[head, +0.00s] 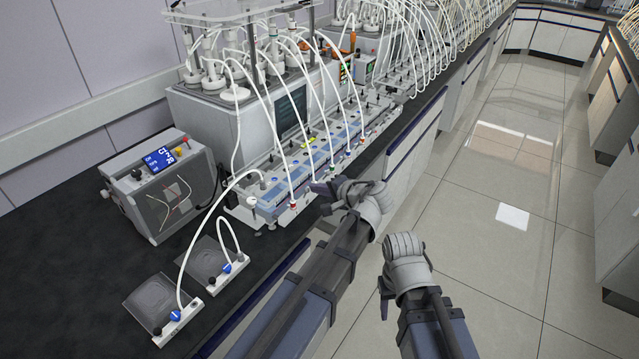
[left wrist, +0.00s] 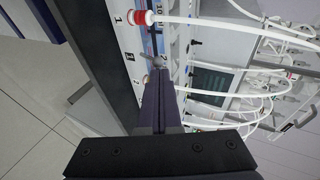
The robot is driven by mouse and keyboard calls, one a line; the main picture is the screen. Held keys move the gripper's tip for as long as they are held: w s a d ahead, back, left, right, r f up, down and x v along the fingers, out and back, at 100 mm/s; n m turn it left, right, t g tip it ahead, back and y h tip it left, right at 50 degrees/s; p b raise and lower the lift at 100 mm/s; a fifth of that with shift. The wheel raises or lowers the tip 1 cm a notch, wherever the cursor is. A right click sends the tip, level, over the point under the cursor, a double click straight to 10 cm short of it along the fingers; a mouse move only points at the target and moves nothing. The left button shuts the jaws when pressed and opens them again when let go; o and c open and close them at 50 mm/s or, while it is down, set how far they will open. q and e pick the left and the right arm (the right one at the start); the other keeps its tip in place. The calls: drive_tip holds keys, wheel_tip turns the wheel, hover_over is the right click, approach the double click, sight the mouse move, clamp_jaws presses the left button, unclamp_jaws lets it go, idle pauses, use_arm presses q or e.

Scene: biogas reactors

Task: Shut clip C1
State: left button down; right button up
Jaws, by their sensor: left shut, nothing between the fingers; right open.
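The reactor's long front rail (head: 262,214) carries a row of white tubes with coloured fittings. No label reading C1 is legible there, so I cannot tell which small part is clip C1. A red fitting (head: 293,204) sits near the rail's near end; it also shows in the left wrist view (left wrist: 141,18), beside the number 1. My left gripper (head: 318,187) is shut and empty at the rail's front edge. In the left wrist view its fingertips (left wrist: 158,72) are by a small grey knob (left wrist: 159,60); contact is unclear. My right gripper (head: 384,297) is open over the floor.
A grey control box (head: 165,195) with a blue display stands on the black bench (head: 60,240). Two clear flat bags (head: 160,300) with blue-knobbed white blocks lie near the bench's front. White tubes arch above the rail. The aisle floor (head: 500,260) is clear.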

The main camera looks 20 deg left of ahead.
use_arm(q)
drive_tip(key=a+h+p, duration=0.1)
drive_tip(key=p, duration=0.1)
drive_tip(key=a+r+g+h+p, duration=0.1)
drive_tip(key=h+p, duration=0.1)
drive_tip(key=p, duration=0.1)
drive_tip(key=w+a+r+g+h+p, duration=0.1)
drive_tip(key=p, duration=0.2)
drive_tip(key=shift+r+n+h, duration=0.15)
drive_tip(key=shift+n+h, duration=0.15)
drive_tip(key=shift+w+a+h+p, duration=0.2)
drive_tip(key=shift+a+h+p, duration=0.15)
drive_tip(key=shift+h+p, duration=0.4)
drive_tip(key=shift+f+g, duration=0.3)
drive_tip(key=shift+f, duration=0.05)
drive_tip(key=shift+s+d, duration=0.1)
drive_tip(key=shift+r, duration=0.1)
drive_tip(key=shift+r+p, duration=0.65)
drive_tip(key=shift+r, duration=0.1)
